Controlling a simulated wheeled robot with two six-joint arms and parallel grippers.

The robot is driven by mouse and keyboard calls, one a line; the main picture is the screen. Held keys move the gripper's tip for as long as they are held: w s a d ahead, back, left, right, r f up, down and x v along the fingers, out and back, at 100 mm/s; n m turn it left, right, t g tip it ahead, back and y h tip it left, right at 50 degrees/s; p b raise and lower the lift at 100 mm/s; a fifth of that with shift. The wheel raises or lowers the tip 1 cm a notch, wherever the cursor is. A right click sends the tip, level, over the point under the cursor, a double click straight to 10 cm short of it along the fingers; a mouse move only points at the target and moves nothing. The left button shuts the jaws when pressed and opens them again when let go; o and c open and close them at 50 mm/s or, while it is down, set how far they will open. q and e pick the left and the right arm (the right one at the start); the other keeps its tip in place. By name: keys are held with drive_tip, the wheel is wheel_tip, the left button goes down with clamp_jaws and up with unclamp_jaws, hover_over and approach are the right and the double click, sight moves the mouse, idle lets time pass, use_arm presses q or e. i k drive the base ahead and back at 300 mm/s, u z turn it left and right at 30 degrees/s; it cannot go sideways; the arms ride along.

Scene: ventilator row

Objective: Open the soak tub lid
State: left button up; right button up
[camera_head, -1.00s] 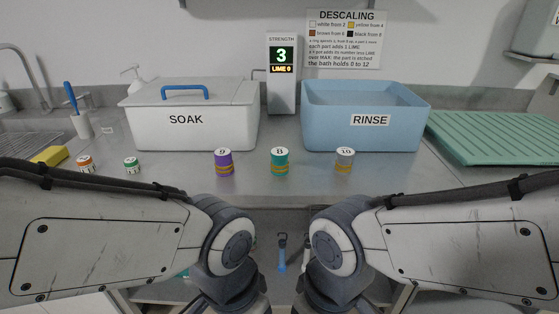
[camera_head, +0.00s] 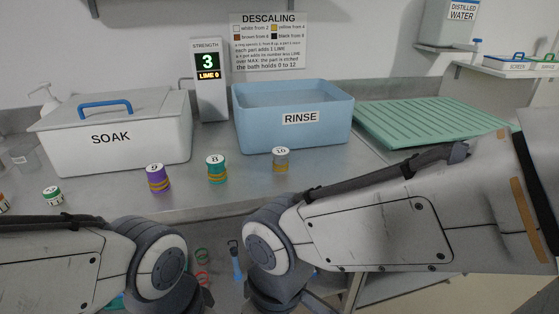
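The white soak tub (camera_head: 120,148), labelled SOAK, stands at the left on the steel counter. Its grey lid (camera_head: 70,115) is on and closed, with a blue handle (camera_head: 105,104) on top. Both of my arms show in the lower part of the view, below and in front of the tub and apart from it. My left and right grippers are out of the picture, so what they hold is hidden.
A blue rinse tub (camera_head: 293,120) holds liquid. A strength display (camera_head: 209,80) reads 3, LIME 0. A green drainboard (camera_head: 430,120) lies right; shelves hang at upper right.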

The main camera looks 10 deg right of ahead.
sight(118, 97)
drive_tip(key=u, duration=2.05)
drive_tip(key=i, duration=1.25)
drive_tip(key=z, duration=1.4)
